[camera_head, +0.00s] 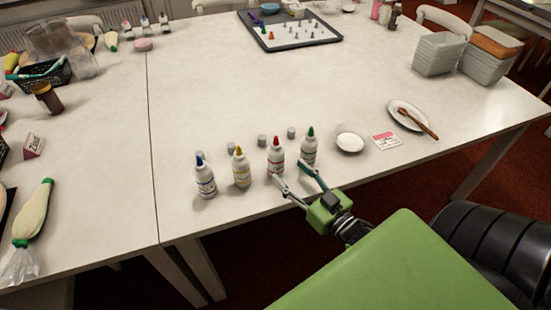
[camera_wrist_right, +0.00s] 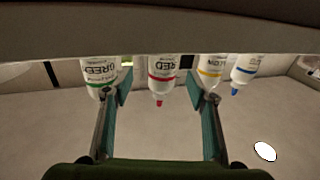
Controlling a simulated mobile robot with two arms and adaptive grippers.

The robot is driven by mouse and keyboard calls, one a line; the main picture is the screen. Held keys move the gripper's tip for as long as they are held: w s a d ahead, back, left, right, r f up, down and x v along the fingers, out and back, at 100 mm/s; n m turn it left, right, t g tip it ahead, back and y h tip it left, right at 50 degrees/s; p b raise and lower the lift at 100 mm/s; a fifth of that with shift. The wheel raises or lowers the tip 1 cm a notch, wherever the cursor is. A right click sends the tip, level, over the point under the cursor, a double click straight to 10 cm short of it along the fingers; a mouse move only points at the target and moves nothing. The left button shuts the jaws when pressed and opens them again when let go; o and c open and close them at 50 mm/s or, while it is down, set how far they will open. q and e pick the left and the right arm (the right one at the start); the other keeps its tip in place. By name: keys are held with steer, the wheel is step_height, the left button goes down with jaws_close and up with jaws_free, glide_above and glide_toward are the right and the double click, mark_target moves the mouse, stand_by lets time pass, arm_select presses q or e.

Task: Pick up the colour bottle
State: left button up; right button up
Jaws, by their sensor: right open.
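Four white colour bottles stand upright in a row near the table's front edge: blue-capped (camera_head: 205,181), yellow-capped (camera_head: 241,171), red-capped (camera_head: 276,158) and green-capped (camera_head: 309,150). My right gripper (camera_head: 290,172) is open, in front of the red and green bottles. In the wrist view, which is upside down, the red bottle (camera_wrist_right: 162,70) shows between the fingers of the open gripper (camera_wrist_right: 158,88). The green bottle (camera_wrist_right: 101,70) is by the left finger, the yellow bottle (camera_wrist_right: 210,70) by the right finger, and the blue bottle (camera_wrist_right: 243,70) farther right. My left gripper is out of view.
Small grey caps (camera_head: 262,141) lie behind the bottles. A tray of nozzles (camera_head: 322,47) sits at the back. The table's middle is clear.

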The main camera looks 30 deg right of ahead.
mark_target(281, 165)
steer(key=shift+w+a+r+p, duration=0.1)
steer(key=shift+w+a+p, duration=0.15)
steer(key=shift+w, duration=1.55)
steer(key=shift+w+a+p, duration=0.1)
steer(key=shift+w+a, duration=0.15)
steer(key=shift+w, duration=1.5)
steer(key=c, duration=0.9)
